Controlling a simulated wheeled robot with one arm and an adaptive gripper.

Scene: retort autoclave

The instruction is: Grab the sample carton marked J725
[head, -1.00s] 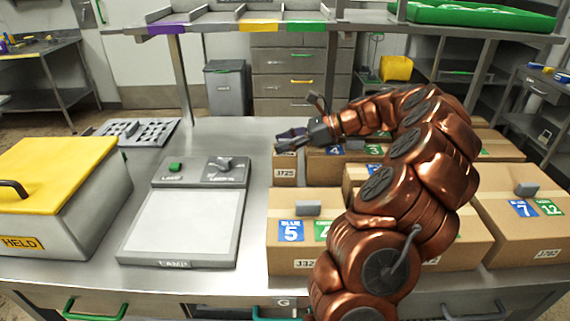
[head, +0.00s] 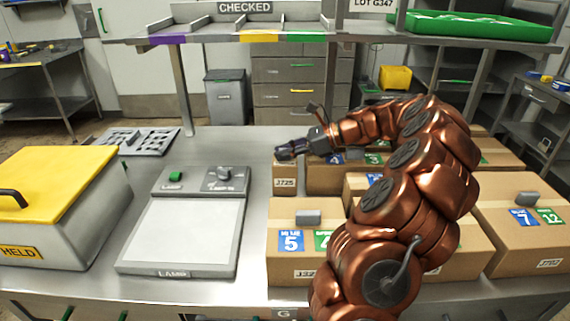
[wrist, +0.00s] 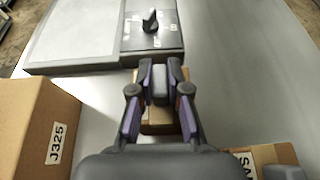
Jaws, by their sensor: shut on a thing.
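In the wrist view my gripper (wrist: 160,82) has a fingertip on each side of that grey block, and the J725 carton (wrist: 158,118) shows below, between the fingers. Its label is hidden there. I see no gap between carton and bench in the head view.
A carton marked J325 (wrist: 38,125) stands close to the left in the wrist view. Larger cartons (head: 527,235) fill the bench's right side, partly behind my arm.

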